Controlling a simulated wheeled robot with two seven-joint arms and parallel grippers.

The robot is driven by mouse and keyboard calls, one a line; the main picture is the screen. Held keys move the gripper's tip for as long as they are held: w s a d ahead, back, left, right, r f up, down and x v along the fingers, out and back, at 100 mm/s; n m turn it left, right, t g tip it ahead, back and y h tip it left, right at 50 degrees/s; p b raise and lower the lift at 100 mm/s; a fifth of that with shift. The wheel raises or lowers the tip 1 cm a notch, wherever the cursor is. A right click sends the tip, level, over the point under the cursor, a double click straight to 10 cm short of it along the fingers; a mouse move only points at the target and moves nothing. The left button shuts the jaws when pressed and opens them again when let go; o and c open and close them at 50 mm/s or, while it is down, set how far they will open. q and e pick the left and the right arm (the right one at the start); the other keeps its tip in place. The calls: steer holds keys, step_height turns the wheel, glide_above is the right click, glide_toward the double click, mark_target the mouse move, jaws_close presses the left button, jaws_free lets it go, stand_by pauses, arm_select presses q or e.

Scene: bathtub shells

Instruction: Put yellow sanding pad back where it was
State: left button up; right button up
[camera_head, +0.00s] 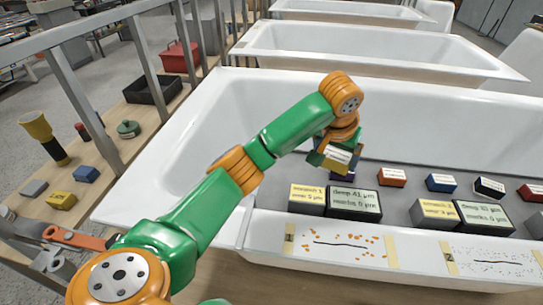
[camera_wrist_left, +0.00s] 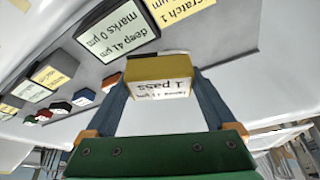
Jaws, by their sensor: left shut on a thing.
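My left gripper (camera_head: 334,158) is shut on a yellow sanding pad (camera_head: 338,154) with a white label. Whether the pad touches anything below is unclear. My right gripper is not in view.
An orange-red block (camera_head: 391,177), a blue block (camera_head: 440,182) and others line the tray's back. Labelled "scratch 1" (camera_head: 307,195) and "deep 41" (camera_head: 354,203) blocks stand in front. Another yellow block (camera_head: 61,200) lies on the wooden bench at left, beside a railing (camera_head: 85,115).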

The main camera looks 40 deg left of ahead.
arm_select(q)
steer(key=shift+a+f, duration=0.2)
steer(key=shift+a, duration=0.15)
steer(key=w+a+f, duration=0.2)
steer(key=a+f, duration=0.3)
steer(key=a, duration=0.4)
glide_above(294, 168)
steer(key=s, duration=0.2)
steer(key=f, duration=0.4)
steer(key=shift+w+d+f, duration=0.2)
steer(key=shift+d+f, duration=0.1)
steer(key=shift+f, duration=0.05)
steer(key=f, duration=0.1)
steer(key=f+b, duration=0.1)
steer(key=f, duration=0.1)
steer(key=shift+a, duration=0.2)
steer(key=shift+f, duration=0.15)
